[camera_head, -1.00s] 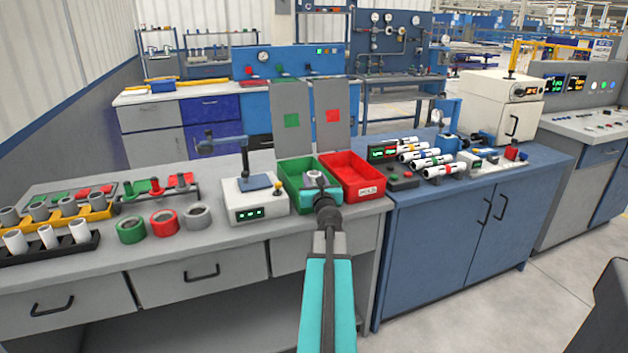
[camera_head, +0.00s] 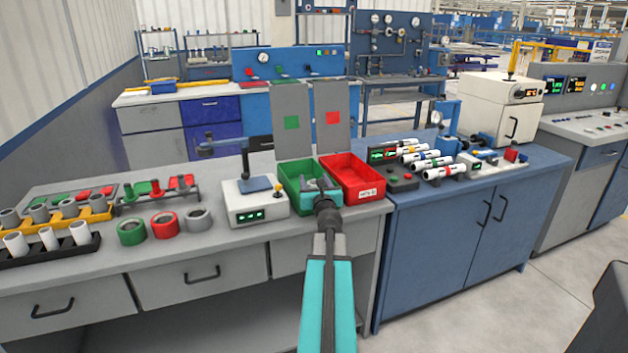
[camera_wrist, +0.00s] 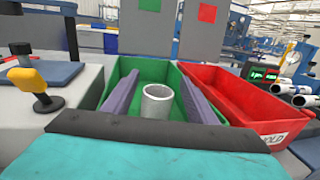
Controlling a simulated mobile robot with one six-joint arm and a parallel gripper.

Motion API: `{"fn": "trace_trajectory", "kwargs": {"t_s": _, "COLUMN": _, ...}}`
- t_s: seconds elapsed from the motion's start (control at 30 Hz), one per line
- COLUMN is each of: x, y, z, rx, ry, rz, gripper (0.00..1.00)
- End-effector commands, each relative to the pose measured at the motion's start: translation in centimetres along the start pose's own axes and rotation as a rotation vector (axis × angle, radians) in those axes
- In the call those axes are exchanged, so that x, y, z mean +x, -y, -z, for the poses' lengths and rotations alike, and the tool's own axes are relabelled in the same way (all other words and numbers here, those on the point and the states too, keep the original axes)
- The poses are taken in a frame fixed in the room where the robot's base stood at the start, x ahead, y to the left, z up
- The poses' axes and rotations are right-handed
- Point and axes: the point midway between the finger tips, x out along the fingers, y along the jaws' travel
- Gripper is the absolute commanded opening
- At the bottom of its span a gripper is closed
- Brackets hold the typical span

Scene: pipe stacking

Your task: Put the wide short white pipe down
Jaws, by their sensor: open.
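The wide short white pipe (camera_wrist: 157,101) stands upright in the green bin (camera_wrist: 176,77) in the wrist view. It looks light grey-white and hollow, with its open end up. My gripper (camera_wrist: 152,92) is open, with one finger on each side of the pipe and a visible gap on both sides. In the head view my gripper (camera_head: 322,190) is over the green bin (camera_head: 291,181) and hides the pipe.
A red bin (camera_head: 352,176) stands directly right of the green one. A grey device with a lever (camera_head: 254,200) stands close on the left. Coloured rings (camera_head: 165,224) and pipe racks (camera_head: 48,246) lie farther left. Upright panels (camera_head: 292,122) rise behind the bins.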

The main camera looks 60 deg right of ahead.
Motion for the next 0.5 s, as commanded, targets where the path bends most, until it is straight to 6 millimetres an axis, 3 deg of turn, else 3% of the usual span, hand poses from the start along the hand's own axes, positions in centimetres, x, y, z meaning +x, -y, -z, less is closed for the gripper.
{"fn": "trace_trajectory", "kwargs": {"t_s": 0.5, "x": -4.5, "y": -0.1, "z": -0.6, "rx": 0.001, "ry": 0.004, "rz": -0.001, "gripper": 0.54}}
